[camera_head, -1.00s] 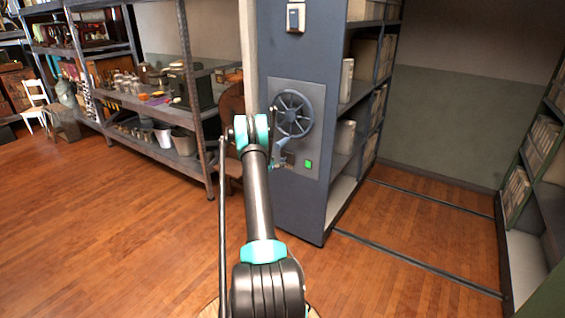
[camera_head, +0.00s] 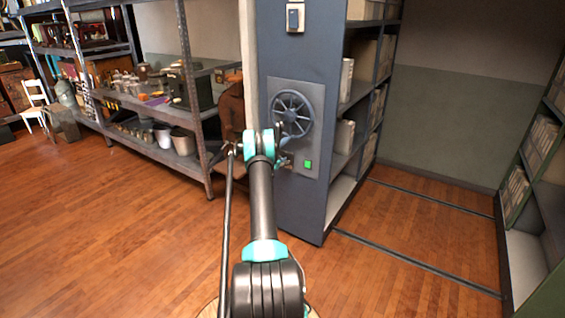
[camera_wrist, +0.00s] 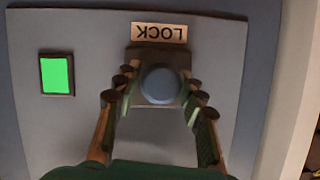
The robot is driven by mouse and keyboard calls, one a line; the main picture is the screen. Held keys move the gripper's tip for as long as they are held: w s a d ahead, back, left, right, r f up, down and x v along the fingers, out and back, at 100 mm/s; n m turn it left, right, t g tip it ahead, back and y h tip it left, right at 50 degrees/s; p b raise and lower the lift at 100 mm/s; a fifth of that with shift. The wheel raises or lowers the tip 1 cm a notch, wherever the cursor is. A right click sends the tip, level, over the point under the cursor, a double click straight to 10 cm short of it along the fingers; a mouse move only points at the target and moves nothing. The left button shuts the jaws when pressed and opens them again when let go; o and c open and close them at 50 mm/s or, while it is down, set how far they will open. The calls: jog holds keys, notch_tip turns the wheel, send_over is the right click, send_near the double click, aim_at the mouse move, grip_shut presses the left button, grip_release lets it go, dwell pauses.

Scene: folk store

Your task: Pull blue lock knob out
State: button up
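The blue lock knob (camera_wrist: 160,85) is round and sits on a dark square mount in the wrist view. An upside-down LOCK label (camera_wrist: 159,33) is just above it. My gripper (camera_wrist: 158,88) is open, with one finger on each side of the knob. A gap shows between each finger and the knob, and nothing is gripped. In the head view my gripper is mostly hidden behind my arm, close to the grey panel (camera_head: 316,95) on the shelf end. I cannot make out the knob in that view.
A spoked handwheel (camera_head: 291,115) is on the panel above my gripper. A lit green square (camera_wrist: 57,75) is beside the knob; it also shows in the head view (camera_head: 308,164). A metal rack (camera_head: 155,150) stands left. Open floor with rails lies right.

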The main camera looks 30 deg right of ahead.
grip_shut()
jog(key=a, duration=0.1)
jog(key=s+a, duration=0.1)
jog(key=a, duration=0.1)
jog(key=shift+s+f, duration=0.1)
jog(key=shift+s, duration=0.1)
jog(key=o, duration=0.5)
grip_release()
jog(key=shift+a, duration=0.1)
jog(key=v, duration=1.2)
